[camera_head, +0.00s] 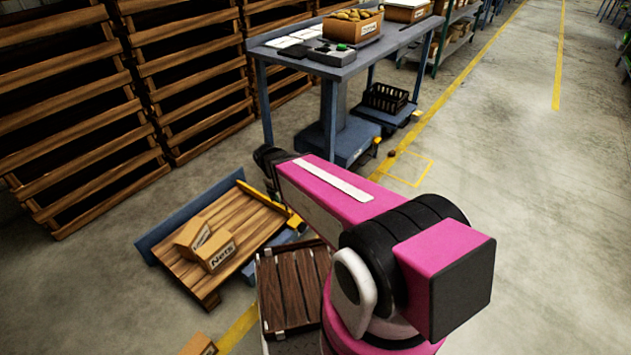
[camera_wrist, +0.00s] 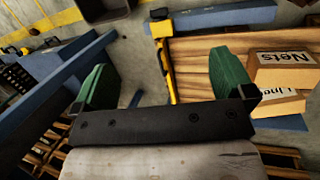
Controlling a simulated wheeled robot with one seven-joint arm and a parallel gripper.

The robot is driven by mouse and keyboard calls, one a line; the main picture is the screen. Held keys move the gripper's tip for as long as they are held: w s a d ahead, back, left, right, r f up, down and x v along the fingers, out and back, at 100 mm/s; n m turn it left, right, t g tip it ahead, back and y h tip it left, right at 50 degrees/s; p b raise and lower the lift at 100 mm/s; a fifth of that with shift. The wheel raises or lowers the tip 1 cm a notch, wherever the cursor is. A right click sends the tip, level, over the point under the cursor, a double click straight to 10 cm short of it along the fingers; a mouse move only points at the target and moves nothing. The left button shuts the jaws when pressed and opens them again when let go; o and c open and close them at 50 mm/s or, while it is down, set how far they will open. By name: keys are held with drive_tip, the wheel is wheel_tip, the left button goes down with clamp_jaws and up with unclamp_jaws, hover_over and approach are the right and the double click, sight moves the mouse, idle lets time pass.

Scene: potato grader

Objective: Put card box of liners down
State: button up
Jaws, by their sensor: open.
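The card box of liners (camera_head: 193,234) rests on a wooden pallet (camera_head: 245,215) at the lower left of the head view. A card box marked Nets (camera_head: 217,252) sits right beside it; I cannot tell if they touch. In the head view my arm hides the gripper.
A blue workbench (camera_head: 345,70) stands behind, with a potato box (camera_head: 353,27) on top and a black crate (camera_head: 385,97) low down. Stacked wooden pallets (camera_head: 75,100) line the left. A dark slatted crate (camera_head: 290,285) is near my base. The floor at right is clear.

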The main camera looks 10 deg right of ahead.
drive_tip(key=s+d+r+m+y, duration=0.3)
drive_tip(key=s+d+r+m, duration=0.3)
drive_tip(key=d, duration=0.4)
drive_tip(key=shift+d+r+m+y, duration=0.2)
drive_tip(key=shift+r+m+y, duration=0.1)
drive_tip(key=shift+r+m, duration=0.3)
drive_tip(key=shift+s, duration=0.1)
